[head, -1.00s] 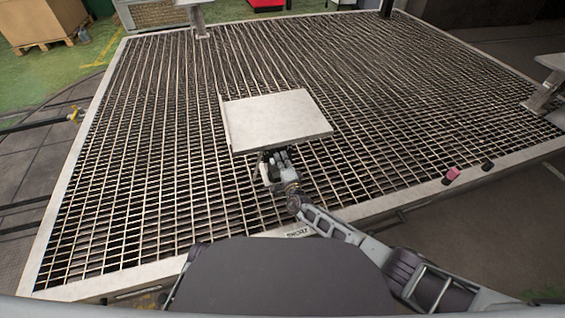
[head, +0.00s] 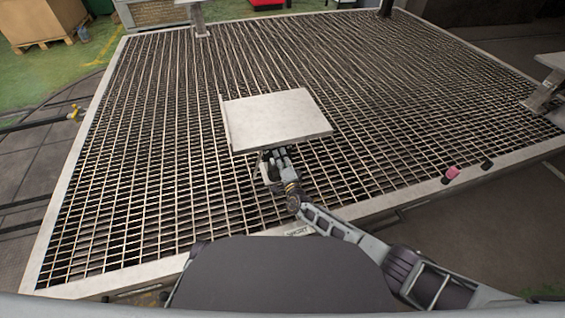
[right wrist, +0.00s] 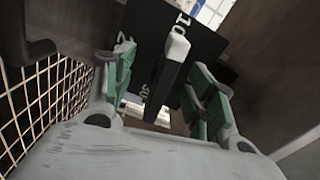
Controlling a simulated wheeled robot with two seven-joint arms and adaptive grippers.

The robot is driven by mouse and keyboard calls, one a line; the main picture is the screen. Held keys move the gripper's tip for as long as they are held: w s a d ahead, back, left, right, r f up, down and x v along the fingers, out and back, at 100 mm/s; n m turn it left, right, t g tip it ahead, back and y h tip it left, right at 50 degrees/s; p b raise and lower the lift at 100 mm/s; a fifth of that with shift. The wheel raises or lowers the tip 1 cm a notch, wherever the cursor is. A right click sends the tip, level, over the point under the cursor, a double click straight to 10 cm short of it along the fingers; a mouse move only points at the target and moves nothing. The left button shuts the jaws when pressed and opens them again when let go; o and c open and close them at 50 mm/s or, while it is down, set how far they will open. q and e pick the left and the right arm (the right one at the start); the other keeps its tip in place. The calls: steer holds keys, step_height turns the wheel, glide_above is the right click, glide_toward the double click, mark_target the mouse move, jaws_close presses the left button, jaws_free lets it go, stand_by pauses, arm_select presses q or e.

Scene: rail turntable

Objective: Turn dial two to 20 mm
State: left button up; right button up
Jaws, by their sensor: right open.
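In the right wrist view a black dial plate (right wrist: 205,42) carries white numbers; a "10" is legible near its top, and another mark is partly covered. A dark knob with a pale, rounded tip (right wrist: 177,46) stands out in front of the plate. My right gripper (right wrist: 165,88) is open, with its green-padded fingers on either side of the knob; I cannot tell whether they touch it. In the head view my right gripper (head: 273,166) is at the near edge of a pale flat panel (head: 278,117), which hides the dial. My left gripper is not in view.
The pale panel stands above a wide metal grating (head: 130,160). More pale stands are at the back and at the right edge (head: 547,78). A small pink object (head: 453,173) lies on the grating's near right rim. A cardboard box (head: 40,20) is at the far left.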

steer(key=o, duration=0.4)
steer(key=shift+o, duration=0.9)
steer(key=shift+s, duration=0.1)
arm_select(q)
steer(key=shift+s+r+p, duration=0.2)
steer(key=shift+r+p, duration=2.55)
steer(key=shift+p, duration=0.1)
arm_select(e)
steer(key=v, duration=0.9)
steer(key=shift+r, duration=0.1)
